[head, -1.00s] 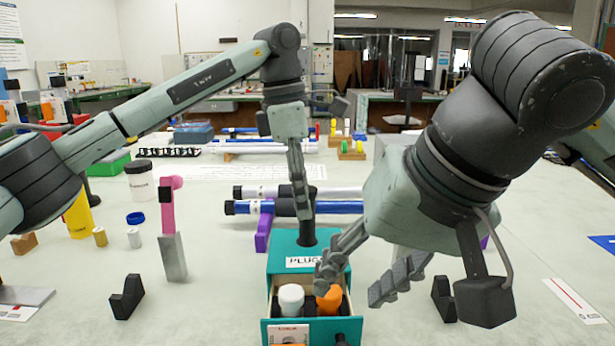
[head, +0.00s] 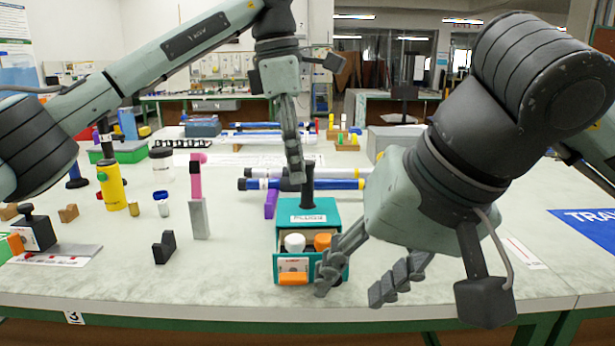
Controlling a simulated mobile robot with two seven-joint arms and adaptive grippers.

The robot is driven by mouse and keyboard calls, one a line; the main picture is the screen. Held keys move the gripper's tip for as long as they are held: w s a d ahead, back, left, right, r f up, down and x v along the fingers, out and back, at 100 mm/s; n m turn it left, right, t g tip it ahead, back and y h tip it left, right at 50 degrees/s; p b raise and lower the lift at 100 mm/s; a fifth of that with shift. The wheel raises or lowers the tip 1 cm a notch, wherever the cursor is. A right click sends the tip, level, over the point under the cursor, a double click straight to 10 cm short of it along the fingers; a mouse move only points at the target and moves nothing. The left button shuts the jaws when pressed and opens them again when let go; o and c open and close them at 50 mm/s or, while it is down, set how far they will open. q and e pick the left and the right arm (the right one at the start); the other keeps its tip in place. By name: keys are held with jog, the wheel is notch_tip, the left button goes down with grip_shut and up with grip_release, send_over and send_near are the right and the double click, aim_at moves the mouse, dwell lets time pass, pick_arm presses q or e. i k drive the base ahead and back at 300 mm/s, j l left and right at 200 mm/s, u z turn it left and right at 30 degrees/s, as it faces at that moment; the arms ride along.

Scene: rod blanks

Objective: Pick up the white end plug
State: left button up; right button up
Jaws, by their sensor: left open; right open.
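The white end plug (head: 294,243) stands in the open front drawer of a teal box (head: 333,213) with a label on top. An orange plug (head: 322,241) stands to its right. My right gripper (head: 350,290) is open and empty; its fingers point down at the drawer's right front, one overlapping the box's right side in the picture. My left gripper (head: 295,176) is open and empty above and behind the box, pointing down beside its dark post (head: 308,188). Its fingers overlap in the view, so the gap is hidden.
Blue and white rods (head: 335,184) lie on supports behind the box. A pink-topped grey block (head: 199,205), a black V-shaped block (head: 164,247) and a yellow bottle (head: 111,185) stand to the left. The table's front edge (head: 200,315) is clear.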

aim_at(295, 243)
jog(key=k, duration=1.05)
